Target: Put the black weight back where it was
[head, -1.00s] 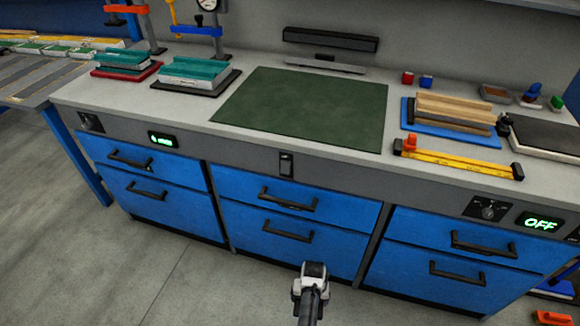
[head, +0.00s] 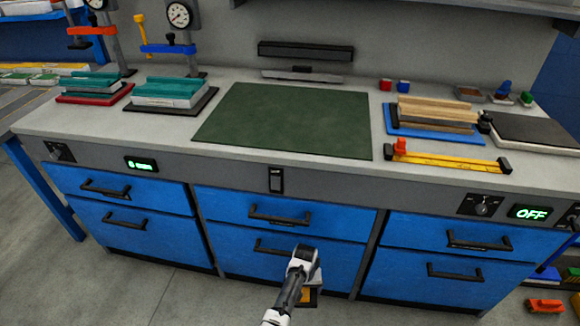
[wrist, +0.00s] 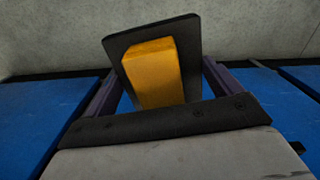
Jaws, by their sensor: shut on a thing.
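My gripper (head: 308,284) is low in front of the blue drawers in the head view, away from the bench top. In the wrist view, its two dark fingers (wrist: 160,92) are shut on an orange block (wrist: 150,72) attached to a flat black plate (wrist: 188,38). This black piece with its orange grip looks like the black weight; in the head view, only a little of it shows below my gripper, the orange part (head: 306,296) among it. The plate is tilted in the wrist view, and its far side is hidden.
The bench has a bare green mat (head: 285,120) in the middle. Two presses with teal-and-white stacks (head: 168,92) stand at the left. A wood stack on a blue board (head: 435,135), a yellow ruler (head: 450,159) and a dark slab (head: 535,130) are at the right.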

